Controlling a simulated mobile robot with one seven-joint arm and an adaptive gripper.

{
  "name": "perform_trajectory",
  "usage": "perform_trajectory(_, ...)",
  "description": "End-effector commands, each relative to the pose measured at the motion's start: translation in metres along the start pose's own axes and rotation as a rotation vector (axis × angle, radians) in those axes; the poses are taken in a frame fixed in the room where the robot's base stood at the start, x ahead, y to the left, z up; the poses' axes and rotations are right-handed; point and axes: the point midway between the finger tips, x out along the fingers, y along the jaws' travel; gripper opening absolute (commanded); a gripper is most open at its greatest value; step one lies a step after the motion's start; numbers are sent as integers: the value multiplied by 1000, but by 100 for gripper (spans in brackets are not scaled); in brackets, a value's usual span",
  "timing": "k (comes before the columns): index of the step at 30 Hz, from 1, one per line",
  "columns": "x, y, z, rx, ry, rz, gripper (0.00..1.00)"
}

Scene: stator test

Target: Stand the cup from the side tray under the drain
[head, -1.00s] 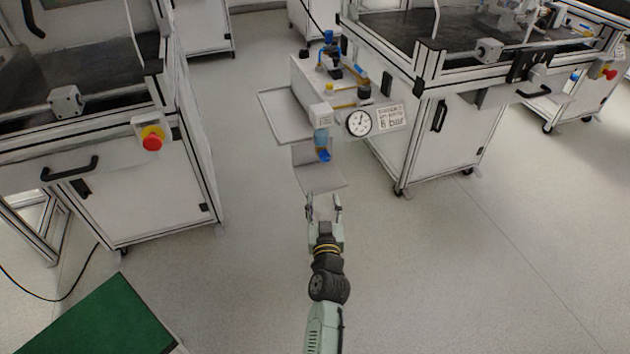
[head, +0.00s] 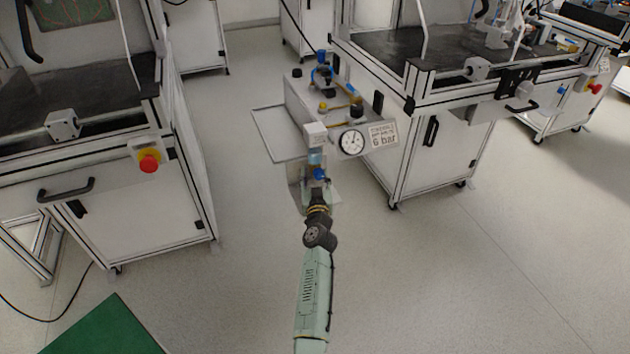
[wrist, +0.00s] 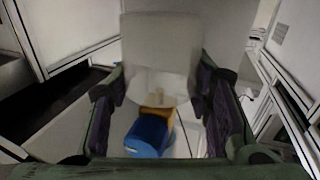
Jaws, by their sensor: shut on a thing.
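My gripper (head: 318,188) is just below the blue drain (head: 320,175) at the bottom of the filter bowl (head: 315,158). In the wrist view its fingers (wrist: 160,115) are wide apart, and the blue drain (wrist: 150,136) shows between them under the pale housing (wrist: 160,42). The jaws are shut on the cup, but its walls can hardly be made out in either view. The side tray (head: 265,122) left of the unit looks empty. I cannot tell whether the cup touches the small shelf (head: 334,191) below the drain, which my gripper mostly hides.
A pressure gauge (head: 351,142) and a "6 bar" sign (head: 383,135) stick out right of the bowl. A workbench (head: 430,150) stands to the right and another (head: 120,190) to the left. Open floor (head: 245,150) lies between them.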

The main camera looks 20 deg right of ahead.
Motion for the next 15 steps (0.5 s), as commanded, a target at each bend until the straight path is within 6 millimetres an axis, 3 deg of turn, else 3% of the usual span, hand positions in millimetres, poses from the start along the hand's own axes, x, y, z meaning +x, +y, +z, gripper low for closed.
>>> perform_trajectory(3,2,0,16,0,-2,1,25)
perform_trajectory(15,2,-1,19,1,0,0,25)
